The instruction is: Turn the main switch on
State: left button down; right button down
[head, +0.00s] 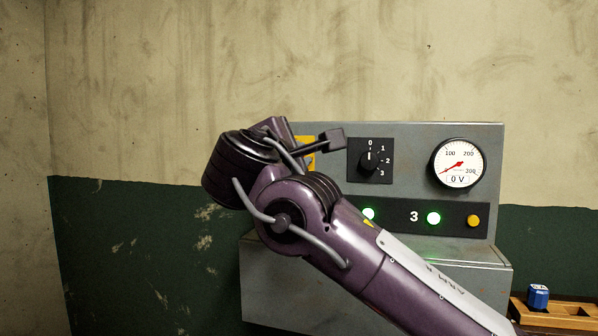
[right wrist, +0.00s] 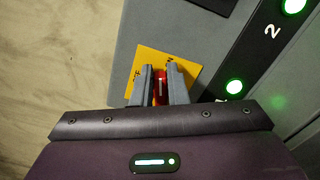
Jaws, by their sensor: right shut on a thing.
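The main switch, a red knob (right wrist: 160,88) with a pale line, sits on a yellow plate (right wrist: 148,60) in the right wrist view. Lettering on the plate is partly covered by the fingers. My right gripper (right wrist: 162,82) is shut on the red knob, one finger on each side. In the head view the yellow plate (head: 306,144) shows behind my right gripper (head: 330,139), and the knob is hidden there. My left gripper is not in view.
The grey panel (head: 420,131) also carries a black rotary selector (head: 370,160) pointing at 0 and a gauge (head: 458,163) reading 0 V. A blue object (head: 538,296) stands on a wooden tray (head: 560,319) at lower right.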

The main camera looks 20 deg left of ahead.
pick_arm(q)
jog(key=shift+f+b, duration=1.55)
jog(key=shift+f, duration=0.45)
pick_arm(e)
jog(key=shift+a+f+m, duration=0.1)
jog(key=shift+f+m, duration=0.2)
jog(key=shift+m, duration=0.85)
jog(key=shift+a+f+m, duration=0.1)
jog(key=shift+f+m, duration=0.2)
jog(key=shift+m, duration=0.85)
jog(key=shift+s+r, duration=0.1)
jog(key=shift+r, duration=0.05)
